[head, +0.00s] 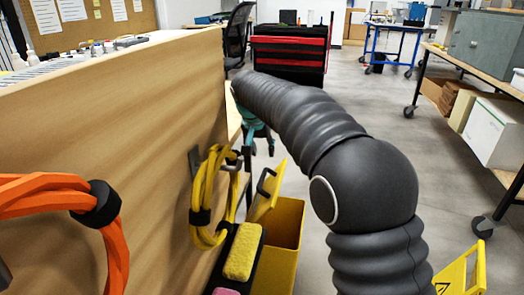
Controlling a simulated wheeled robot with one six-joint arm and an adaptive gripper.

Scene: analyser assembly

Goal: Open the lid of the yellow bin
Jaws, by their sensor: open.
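The yellow bin (287,245) stands on the floor beside the wooden panel, right of a black holder with a sponge. Its yellow lid (267,193) carries a black handle (264,184) and stands tilted up steeply at the bin's left side. My arm rises from the bottom right and reaches away toward the panel's far end.
The wooden panel (110,130) fills the left, with an orange cable loop (50,195) and a yellow cable loop (203,200) hanging on it. A yellow sponge (243,252) lies by the bin. A yellow floor sign (462,275) stands at lower right. Open floor lies beyond.

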